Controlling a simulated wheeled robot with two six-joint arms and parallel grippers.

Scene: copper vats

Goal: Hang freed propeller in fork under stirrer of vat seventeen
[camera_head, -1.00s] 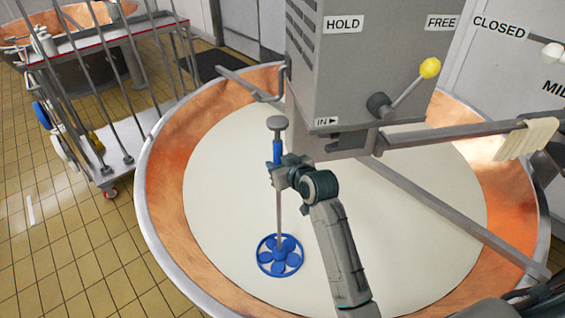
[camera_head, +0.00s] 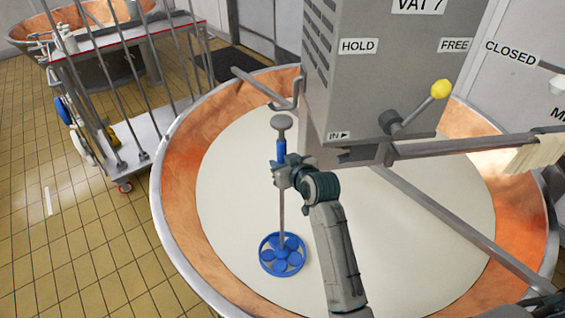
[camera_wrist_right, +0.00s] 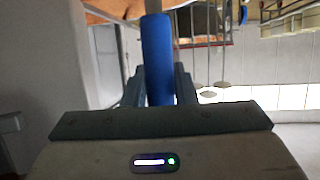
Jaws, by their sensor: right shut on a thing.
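The propeller is a long grey rod with a round grey knob (camera_head: 281,122) on top, a blue grip sleeve (camera_head: 281,150) and a blue ringed propeller (camera_head: 283,254) at the bottom. My right gripper (camera_head: 282,170) is shut on the rod's blue sleeve, which also shows between the fingers in the right wrist view (camera_wrist_right: 157,55). The rod hangs nearly upright over the white-filled copper vat (camera_head: 178,190). The grey stirrer housing (camera_head: 365,95) stands to its right; its label, partly cut off, reads "VAT 7". A slotted bracket (camera_head: 362,153) sits under it beside the "IN" arrow. My left gripper is not in view.
A hooked bar (camera_head: 270,92) reaches over the vat's rim, behind the rod. A cloth hangs on a bar (camera_head: 535,155) at right. A trolley (camera_head: 140,125) stands left on the tiled floor.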

